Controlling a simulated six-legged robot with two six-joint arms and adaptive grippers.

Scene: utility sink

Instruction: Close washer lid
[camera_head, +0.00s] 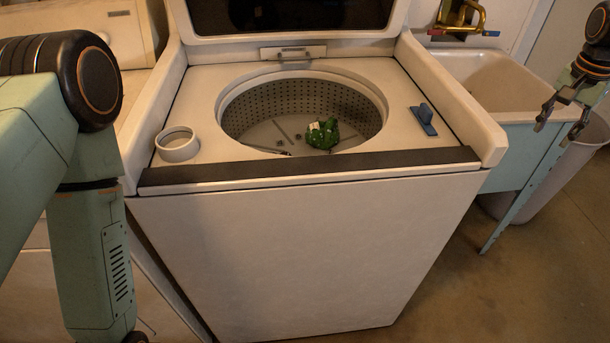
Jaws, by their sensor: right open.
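The white top-loading washer (310,240) stands in the middle of the head view. Its lid (290,36) is raised at the back, showing a dark panel, and its top is cut off by the frame. The round drum (250,105) lies open with a green item (322,134) at the bottom. My right gripper (555,121) is at the right edge, open and empty, beside the sink and apart from the washer. My left arm comes in at the left; its gripper is out of view.
A white ring-shaped cup (178,146) and a blue piece (424,117) sit on the washer top. A utility sink (490,82) with a brass faucet (461,16) stands to the right, with a bin (545,183) beside it. Another white appliance (125,32) is at the left.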

